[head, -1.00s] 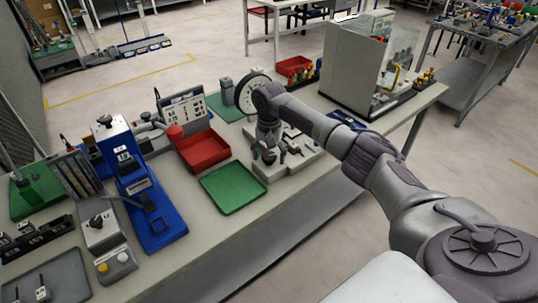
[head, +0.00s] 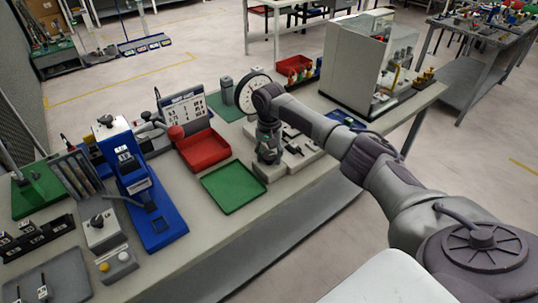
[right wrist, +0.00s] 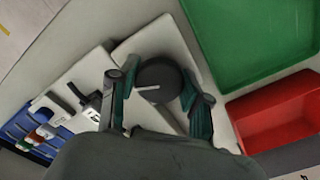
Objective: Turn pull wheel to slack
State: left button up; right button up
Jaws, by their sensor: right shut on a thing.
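The pull wheel (right wrist: 158,78) shows in the right wrist view as a round black knob with a pale line across its face. It sits on a light grey base plate (right wrist: 150,45). My right gripper (right wrist: 160,92) has one finger on each side of the wheel and is shut on it. In the head view my right gripper (head: 268,155) points down at the tester's base, and it hides the wheel there. A round white dial with a black rim (head: 254,90) stands behind my wrist. My left gripper is not in view.
A green tray (head: 233,187) and a red bin (head: 203,150) are left of the gripper. A blue press (head: 150,195) stands farther left. A clear-fronted cabinet (head: 350,65) stands at the bench's right. The bench's front strip (head: 215,235) is clear.

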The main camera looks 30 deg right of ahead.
jog(key=n+p, duration=0.2)
jog(key=shift+r+n, duration=0.15)
jog(key=shift+n, duration=0.15)
jog(key=shift+n+p, duration=0.65)
jog(key=shift+n, duration=0.35)
jog(key=n+p, duration=0.1)
jog(key=n, duration=0.1)
jog(key=shift+n, duration=0.3)
jog(key=n, duration=0.2)
jog(key=shift+n+p, duration=0.4)
jog(key=n, duration=0.2)
jog(key=shift+n, duration=0.4)
jog(key=n, duration=0.3)
jog(key=shift+n+p, duration=0.3)
jog(key=n, duration=0.6)
jog(key=shift+d, duration=0.1)
jog(key=o, duration=1.2)
